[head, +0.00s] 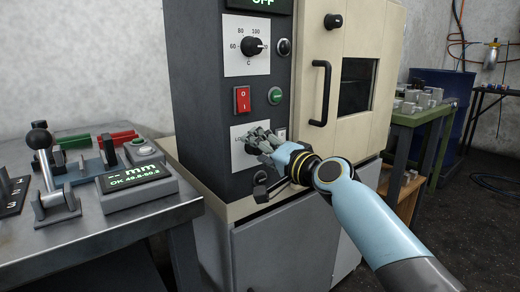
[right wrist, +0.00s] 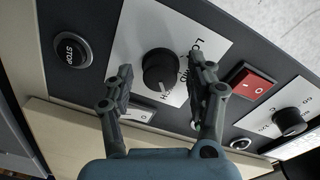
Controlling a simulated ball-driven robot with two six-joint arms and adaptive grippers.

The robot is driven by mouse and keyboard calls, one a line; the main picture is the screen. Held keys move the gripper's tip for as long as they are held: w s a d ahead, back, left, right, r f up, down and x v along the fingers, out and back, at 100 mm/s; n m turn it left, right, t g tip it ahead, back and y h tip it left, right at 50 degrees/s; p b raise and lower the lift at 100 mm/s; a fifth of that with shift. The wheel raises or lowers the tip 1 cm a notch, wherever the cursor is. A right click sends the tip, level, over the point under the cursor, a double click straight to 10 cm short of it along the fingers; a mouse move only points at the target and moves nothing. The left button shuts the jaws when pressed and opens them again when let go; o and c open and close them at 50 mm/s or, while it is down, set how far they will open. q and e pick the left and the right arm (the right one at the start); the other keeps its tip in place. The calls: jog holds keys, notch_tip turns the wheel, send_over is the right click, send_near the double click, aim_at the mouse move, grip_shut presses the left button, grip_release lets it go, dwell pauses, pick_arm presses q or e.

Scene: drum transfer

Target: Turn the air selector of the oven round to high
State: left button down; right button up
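The oven (head: 215,110) has a dark front panel with a white air selector plate (head: 237,155) low on it. In the right wrist view, the air selector is a round black knob (right wrist: 157,66) on its white plate (right wrist: 150,25), with LOW, MID and HIGH lettering partly covered. My right gripper (head: 262,140) is in front of this plate and hides the knob in the head view. In the right wrist view the gripper (right wrist: 160,75) is open, one finger on each side of the knob, with gaps showing. My left gripper is out of view.
A red switch (head: 242,99), a green button (head: 275,96) and a temperature knob (head: 253,46) sit above the selector. The oven door handle (head: 321,93) sticks out right. A metal bench (head: 100,225) stands left.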

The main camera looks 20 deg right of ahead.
jog(key=shift+s, duration=0.1)
jog(key=v, duration=1.1)
jog(key=shift+s, duration=0.4)
jog(key=shift+d, duration=0.1)
jog(key=s+d+f+g+h, duration=0.1)
jog(key=s+d+f+g, duration=0.15)
jog(key=s+f, duration=0.7)
jog(key=s+d+f+g+h, duration=0.1)
jog(key=s+f+g+h, duration=0.15)
jog(key=f, duration=1.45)
jog(key=s+d+f+g+h, duration=0.1)
jog(key=s+d+f+g, duration=0.15)
jog(key=s+f, duration=0.7)
jog(key=s+f+n+g, duration=0.3)
jog(key=s+f, duration=0.4)
jog(key=s, duration=0.4)
jog(key=s+d+f+n+g+h, duration=0.1)
jog(key=s+f+n+g, duration=0.1)
jog(key=s+f, duration=0.5)
jog(key=s+d+f+n+g+h, duration=0.1)
jog(key=s+f+n+g, duration=0.2)
jog(key=s+f, duration=0.4)
jog(key=s+n, duration=0.1)
jog(key=s, duration=0.7)
jog(key=shift+s+g, duration=0.15)
jog(key=shift+g, duration=0.2)
